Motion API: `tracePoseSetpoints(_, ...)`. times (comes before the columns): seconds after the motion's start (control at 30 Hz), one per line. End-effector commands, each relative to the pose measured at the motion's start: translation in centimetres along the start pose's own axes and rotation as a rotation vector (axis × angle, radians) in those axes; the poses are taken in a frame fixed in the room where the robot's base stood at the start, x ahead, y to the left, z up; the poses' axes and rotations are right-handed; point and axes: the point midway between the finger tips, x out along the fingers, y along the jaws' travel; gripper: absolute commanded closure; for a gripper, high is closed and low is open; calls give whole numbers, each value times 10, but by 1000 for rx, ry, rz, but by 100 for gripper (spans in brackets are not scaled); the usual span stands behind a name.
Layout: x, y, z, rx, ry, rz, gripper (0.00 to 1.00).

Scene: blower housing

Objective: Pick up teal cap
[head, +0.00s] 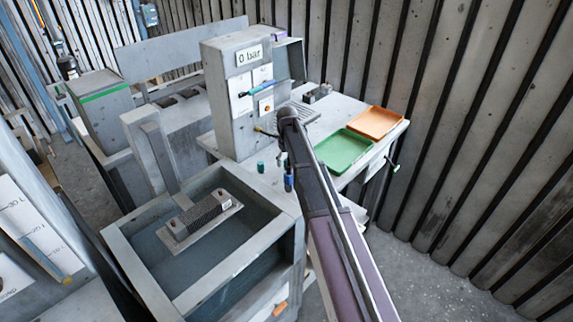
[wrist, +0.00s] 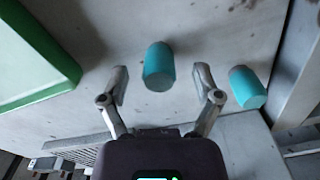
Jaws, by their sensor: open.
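Two teal caps show in the wrist view. One teal cap (wrist: 158,67) stands on the bench top between and just beyond the fingertips of my gripper (wrist: 161,80). A second teal cap (wrist: 247,88) stands to the right, outside the right finger. My gripper is open and empty, and neither finger visibly touches a cap. In the head view, a small dark teal cap (head: 261,167) stands on the bench left of my arm. My arm hides much of the bench around the gripper there.
A green tray (head: 343,151) and an orange tray (head: 375,122) lie on the bench (head: 322,103). The green tray also shows in the wrist view (wrist: 62,84). A grey housing with a "0 bar" display (head: 250,55) stands behind. A water tank (head: 127,255) is at front left.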

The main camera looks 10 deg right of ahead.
Motion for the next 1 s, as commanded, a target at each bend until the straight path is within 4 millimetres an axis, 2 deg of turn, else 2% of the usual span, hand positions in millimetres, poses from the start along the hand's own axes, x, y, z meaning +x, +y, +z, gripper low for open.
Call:
tracePoseSetpoints(0.2, 0, 0, 0, 0, 0, 0, 18)
tracePoseSetpoints(0.23, 0, 0, 0, 0, 0, 0, 21)
tracePoseSetpoints(0.47, 0, 0, 0, 0, 0, 0, 89)
tracePoseSetpoints(1.0, -2, 0, 0, 1, 0, 0, 92)
